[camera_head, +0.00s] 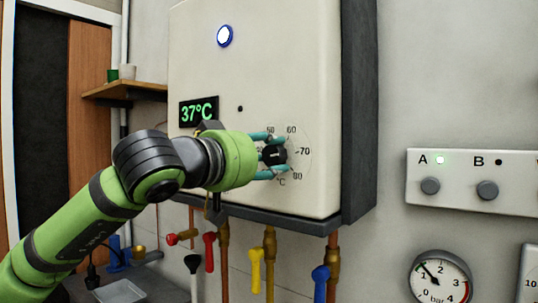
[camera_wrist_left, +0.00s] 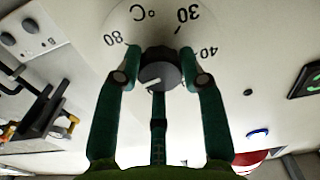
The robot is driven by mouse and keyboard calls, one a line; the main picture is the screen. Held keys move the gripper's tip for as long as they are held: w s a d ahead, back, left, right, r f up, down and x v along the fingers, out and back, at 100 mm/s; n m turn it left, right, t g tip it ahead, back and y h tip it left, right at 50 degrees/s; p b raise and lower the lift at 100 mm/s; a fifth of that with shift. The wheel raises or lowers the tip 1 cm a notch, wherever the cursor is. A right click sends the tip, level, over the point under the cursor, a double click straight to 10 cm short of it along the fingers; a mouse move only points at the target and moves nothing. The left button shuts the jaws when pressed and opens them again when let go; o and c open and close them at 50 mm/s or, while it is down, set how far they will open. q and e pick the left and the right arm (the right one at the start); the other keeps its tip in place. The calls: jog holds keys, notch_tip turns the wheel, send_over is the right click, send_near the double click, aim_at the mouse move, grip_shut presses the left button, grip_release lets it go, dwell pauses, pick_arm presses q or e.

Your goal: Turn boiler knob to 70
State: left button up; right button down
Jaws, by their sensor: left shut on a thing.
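The boiler knob (camera_head: 277,155) is a black dial on the cream boiler front, with 50, 60, 70 and 80 readable around it in the head view. My left gripper (camera_head: 273,157) is shut on the knob, its teal fingers around the rim. In the left wrist view my left gripper (camera_wrist_left: 160,65) straddles the knob (camera_wrist_left: 163,74), and the scale appears turned over, with 30, 40 and 80 legible. The knob's white mark points lower left there, which seems to lie on the 60 to 70 side; the exact value is unclear. My right gripper is out of view.
The boiler's display (camera_head: 198,111) reads 37°C. Pipes with coloured valve handles hang below the boiler. A control panel (camera_head: 461,204) with knobs A and B and a gauge (camera_head: 440,278) are at right.

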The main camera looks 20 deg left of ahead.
pick_arm(q)
jog(key=shift+d+f, duration=0.1)
jog(key=shift+f, duration=0.25)
jog(key=o, duration=1.1)
jog(key=shift+o, duration=0.2)
jog(key=shift+r, duration=0.1)
jog(key=shift+s+a+r, duration=0.1)
jog(key=shift+s+a, duration=0.1)
jog(key=shift+s, duration=0.1)
jog(key=v, duration=1.1)
jog(key=shift+s, duration=0.2)
